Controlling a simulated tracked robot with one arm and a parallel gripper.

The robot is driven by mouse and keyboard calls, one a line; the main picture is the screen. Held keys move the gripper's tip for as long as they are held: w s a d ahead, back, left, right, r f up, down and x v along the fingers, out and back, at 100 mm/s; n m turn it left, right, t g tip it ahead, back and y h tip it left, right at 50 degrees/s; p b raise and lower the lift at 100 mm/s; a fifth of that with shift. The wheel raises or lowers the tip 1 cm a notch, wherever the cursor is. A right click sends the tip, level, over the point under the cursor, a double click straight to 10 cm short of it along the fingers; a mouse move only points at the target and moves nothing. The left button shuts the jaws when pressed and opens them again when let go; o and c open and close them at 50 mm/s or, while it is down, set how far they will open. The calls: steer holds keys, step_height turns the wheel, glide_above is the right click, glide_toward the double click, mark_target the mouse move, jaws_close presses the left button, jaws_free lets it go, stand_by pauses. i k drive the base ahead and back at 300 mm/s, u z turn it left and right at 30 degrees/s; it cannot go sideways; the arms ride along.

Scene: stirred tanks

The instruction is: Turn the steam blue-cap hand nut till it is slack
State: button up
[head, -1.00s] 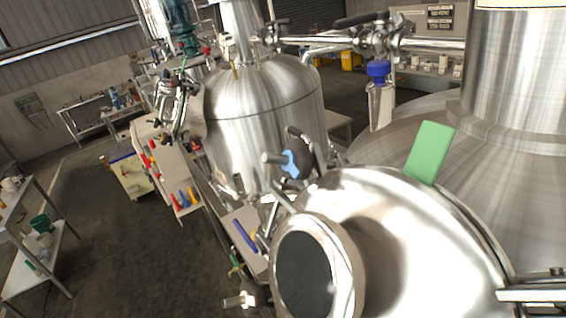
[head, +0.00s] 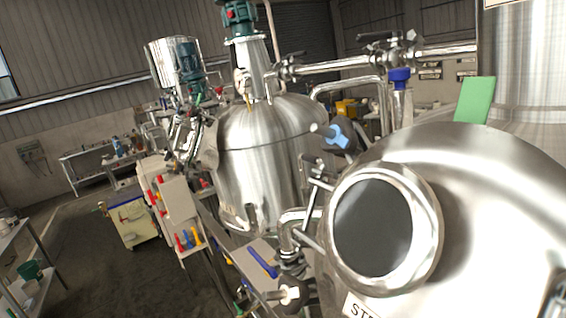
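The hand nut with a light blue cap (head: 340,133) is a dark knob beside the upper left of the near steel vessel (head: 480,200). A metal stud sticks out to its left. A label on this vessel (head: 360,308), cut off by the bottom edge, reads "STE". Another dark hand nut with a cream cap (head: 290,292) sits lower, at the bottom of the picture. My gripper does not show in the head view. Nothing is seen touching the blue-cap nut.
A round dark sight glass (head: 383,228) in a steel ring faces me. Pipes and a clamp stand left of it. A second steel tank (head: 262,140) is behind. A green plate (head: 476,100) stands behind the near vessel. A tool rack (head: 178,205) is at left, beside open floor.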

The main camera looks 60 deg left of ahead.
mark_target(345, 142)
steer(key=k, duration=1.35)
steer(key=u, duration=0.55)
steer(key=i, duration=1.55)
steer(key=z, duration=0.45)
